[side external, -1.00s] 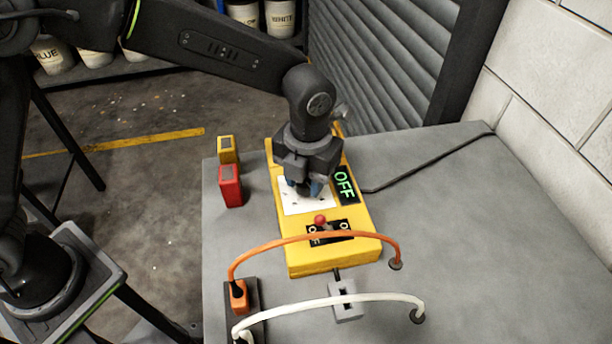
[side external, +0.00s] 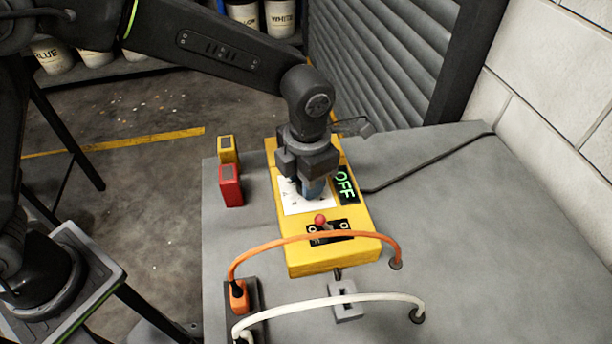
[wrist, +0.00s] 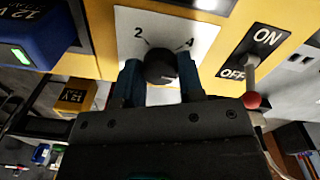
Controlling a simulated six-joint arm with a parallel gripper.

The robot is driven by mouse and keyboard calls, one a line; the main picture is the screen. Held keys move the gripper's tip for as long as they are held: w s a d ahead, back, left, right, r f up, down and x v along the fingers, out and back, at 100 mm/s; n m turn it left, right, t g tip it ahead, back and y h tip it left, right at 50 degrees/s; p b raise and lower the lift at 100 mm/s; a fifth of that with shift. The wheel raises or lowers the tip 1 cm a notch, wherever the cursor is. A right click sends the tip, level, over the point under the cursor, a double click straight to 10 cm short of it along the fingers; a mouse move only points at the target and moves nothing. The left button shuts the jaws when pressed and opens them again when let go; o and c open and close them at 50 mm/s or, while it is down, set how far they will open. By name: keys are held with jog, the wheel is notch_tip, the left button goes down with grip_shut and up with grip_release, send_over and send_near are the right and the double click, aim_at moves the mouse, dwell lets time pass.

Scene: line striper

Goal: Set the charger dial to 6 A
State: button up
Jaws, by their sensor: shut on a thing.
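The yellow charger (side external: 335,256) lies on the grey bench, with a white dial plate (side external: 296,207) on its top. The black dial (wrist: 160,66) shows in the wrist view, between my fingers, with "2" and a partly covered mark near it on the plate. My gripper (wrist: 162,82) is shut on the dial, pointing down at it. A green "OFF" display (side external: 345,185) sits beside the plate. The switch with a red knob (side external: 320,219) is on the charger's front part; in the wrist view its red knob (wrist: 251,100) is at the "OFF" end. The pointer's setting is hard to read.
A red block (side external: 231,187) and a yellow block (side external: 227,150) stand at the bench's left edge. An orange cable (side external: 310,239) and a white cable (side external: 330,301) arch in front of the charger. The bench's right side (side external: 480,230) is mostly clear.

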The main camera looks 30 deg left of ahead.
jog(key=o, duration=0.9)
jog(key=r, duration=1.4)
jog(key=shift+s+d, duration=0.1)
jog(key=shift+d, duration=0.1)
